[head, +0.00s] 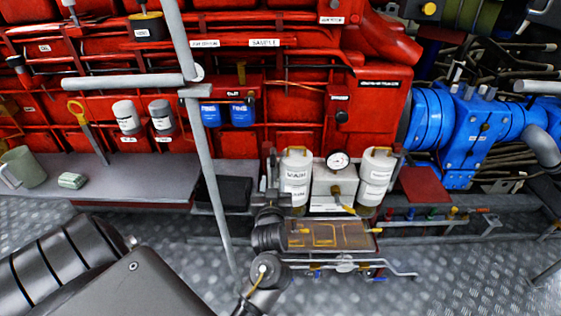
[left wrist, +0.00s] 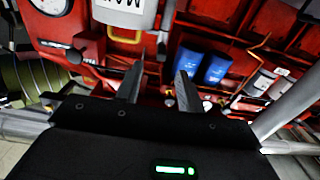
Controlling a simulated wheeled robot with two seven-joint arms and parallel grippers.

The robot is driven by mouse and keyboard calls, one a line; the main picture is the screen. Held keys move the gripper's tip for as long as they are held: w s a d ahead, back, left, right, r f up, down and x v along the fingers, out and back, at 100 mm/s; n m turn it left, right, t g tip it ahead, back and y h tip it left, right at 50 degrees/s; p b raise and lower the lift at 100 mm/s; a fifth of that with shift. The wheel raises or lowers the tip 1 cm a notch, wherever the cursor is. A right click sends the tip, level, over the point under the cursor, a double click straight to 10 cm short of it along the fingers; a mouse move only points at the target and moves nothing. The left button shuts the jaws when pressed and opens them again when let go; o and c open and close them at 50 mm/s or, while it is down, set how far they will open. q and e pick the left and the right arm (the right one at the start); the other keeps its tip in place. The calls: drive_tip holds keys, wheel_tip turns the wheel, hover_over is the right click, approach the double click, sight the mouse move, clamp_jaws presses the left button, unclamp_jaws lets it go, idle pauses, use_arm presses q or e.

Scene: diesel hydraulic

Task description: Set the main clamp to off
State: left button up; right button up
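A white canister (head: 296,190) with a label that seems to read MAIN stands left of the pressure gauge in the head view. Its lower part and label show upside down at the top of the left wrist view (left wrist: 125,12). I cannot make out for certain which part is the main clamp or how it is set. My left gripper (head: 271,188) is beside the canister's left side in the head view. In the left wrist view its two fingers (left wrist: 158,74) stand apart, with nothing visibly held between them. My right gripper is not in view.
A round gauge (head: 338,160) and a second white canister (head: 375,180) stand to the right. Blue filters (head: 242,115) hang on the red engine. A grey pole (head: 209,150) stands left of the gripper. A grey bench (head: 140,178) holds a mug (head: 24,166).

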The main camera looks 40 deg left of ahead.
sight(273, 166)
use_arm(q)
drive_tip(key=x, duration=1)
drive_tip(key=shift+a+r, duration=0.15)
drive_tip(key=shift+a, duration=0.1)
clamp_jaws()
